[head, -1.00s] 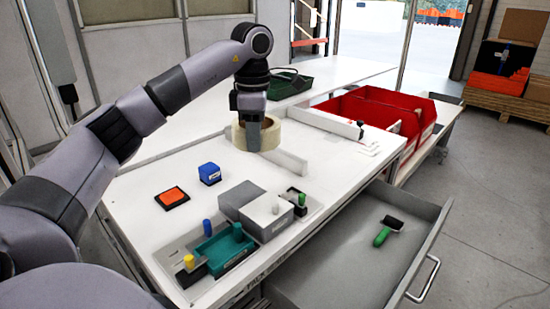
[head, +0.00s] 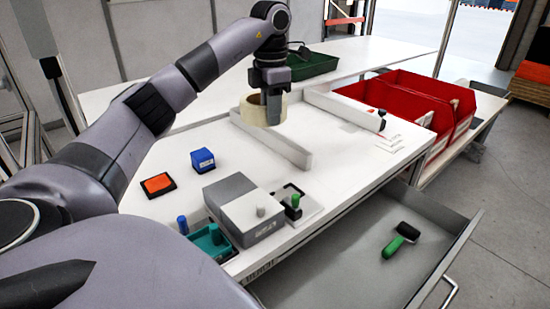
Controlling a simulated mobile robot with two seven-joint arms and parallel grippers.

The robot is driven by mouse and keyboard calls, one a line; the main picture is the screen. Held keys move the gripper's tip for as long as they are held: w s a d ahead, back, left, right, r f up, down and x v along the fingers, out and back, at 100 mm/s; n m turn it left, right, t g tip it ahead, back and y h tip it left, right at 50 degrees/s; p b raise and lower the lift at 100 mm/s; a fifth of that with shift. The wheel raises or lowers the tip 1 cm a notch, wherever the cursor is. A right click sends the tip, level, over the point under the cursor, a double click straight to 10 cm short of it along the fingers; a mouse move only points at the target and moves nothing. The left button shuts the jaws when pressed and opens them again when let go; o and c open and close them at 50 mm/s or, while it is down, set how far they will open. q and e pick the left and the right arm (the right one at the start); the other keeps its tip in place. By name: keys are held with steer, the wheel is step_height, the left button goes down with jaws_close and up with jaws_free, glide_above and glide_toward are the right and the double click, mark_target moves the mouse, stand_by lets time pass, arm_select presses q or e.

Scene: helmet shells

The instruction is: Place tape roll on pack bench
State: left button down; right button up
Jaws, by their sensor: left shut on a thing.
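The cream tape roll (head: 255,112) is in the head view, at the far side of the white pack bench (head: 176,220). My left gripper (head: 271,116) points down and is shut on the roll's right side. The roll is near the low white divider strips on the bench. I cannot tell whether its lower edge touches the surface. My right gripper is not in view.
A blue block (head: 203,160), an orange ink pad (head: 158,185) and a grey box (head: 244,208) stand on the bench. Red bins (head: 405,103) are at the right. An open drawer (head: 350,265) holds a green-handled roller (head: 401,239). A green tray (head: 313,66) stands behind.

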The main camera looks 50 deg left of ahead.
arm_select(q)
steer(key=b, duration=0.2)
glide_above(272, 179)
step_height(272, 179, down, 10)
steer(key=shift+a+f, duration=0.1)
steer(key=shift+f, duration=2.65)
steer(key=shift+f, duration=0.1)
steer(key=c, duration=1)
jaws_free()
steer(key=shift+o, duration=0.2)
